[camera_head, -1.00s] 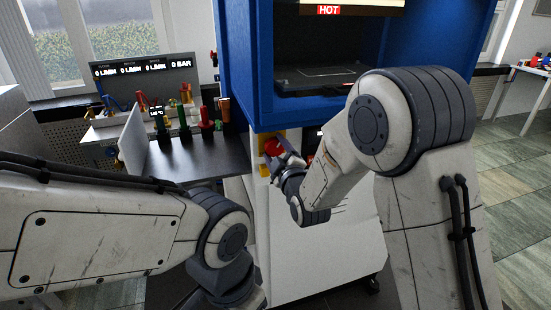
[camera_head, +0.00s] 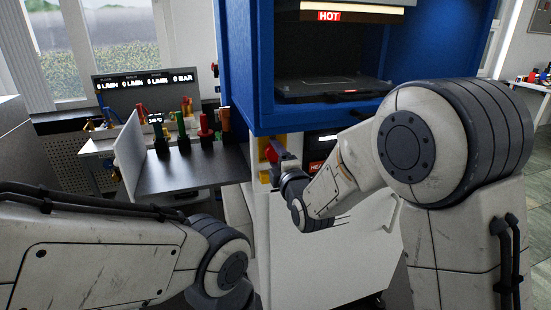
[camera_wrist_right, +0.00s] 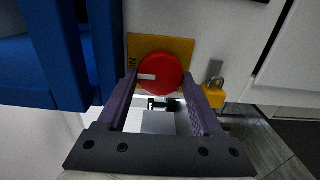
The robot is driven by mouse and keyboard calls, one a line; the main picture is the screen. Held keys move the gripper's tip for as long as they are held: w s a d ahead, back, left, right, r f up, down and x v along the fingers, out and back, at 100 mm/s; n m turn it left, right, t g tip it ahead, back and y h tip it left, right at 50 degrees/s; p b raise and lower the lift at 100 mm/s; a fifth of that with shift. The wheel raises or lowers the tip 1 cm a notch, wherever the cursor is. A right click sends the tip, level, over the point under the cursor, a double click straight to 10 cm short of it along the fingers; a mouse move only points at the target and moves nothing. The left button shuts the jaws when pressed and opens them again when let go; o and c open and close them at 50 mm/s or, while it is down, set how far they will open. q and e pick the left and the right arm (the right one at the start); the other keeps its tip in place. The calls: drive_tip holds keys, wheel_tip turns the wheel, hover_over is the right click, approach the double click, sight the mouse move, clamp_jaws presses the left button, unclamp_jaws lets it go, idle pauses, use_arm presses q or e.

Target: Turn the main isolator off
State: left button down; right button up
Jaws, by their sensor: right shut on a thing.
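The main isolator is a red round knob (camera_wrist_right: 160,74) with a white mark on a yellow plate (camera_wrist_right: 187,46), on the white front of the blue press. In the wrist view the knob sits between the fingertips of my right gripper (camera_wrist_right: 162,82), which is shut on it. The white mark points left in that view. In the head view the red knob (camera_head: 273,150) shows just beyond my right gripper (camera_head: 280,162), partly hidden by it. My left arm comes in at the lower left of the head view; its gripper is out of view.
A yellow padlock (camera_wrist_right: 213,92) hangs close beside the knob in the wrist view. The blue press (camera_head: 243,70) rises above the isolator. A dark shelf (camera_head: 190,172) with several coloured handles stands to the left.

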drive_tip(key=shift+f, duration=0.1)
idle(0.3)
drive_tip(key=o, duration=1.4)
drive_tip(key=shift+c, duration=0.2)
drive_tip(key=shift+s, duration=0.1)
drive_tip(key=b+v, duration=0.1)
drive_tip(key=v, duration=0.9)
drive_tip(key=shift+s, duration=0.2)
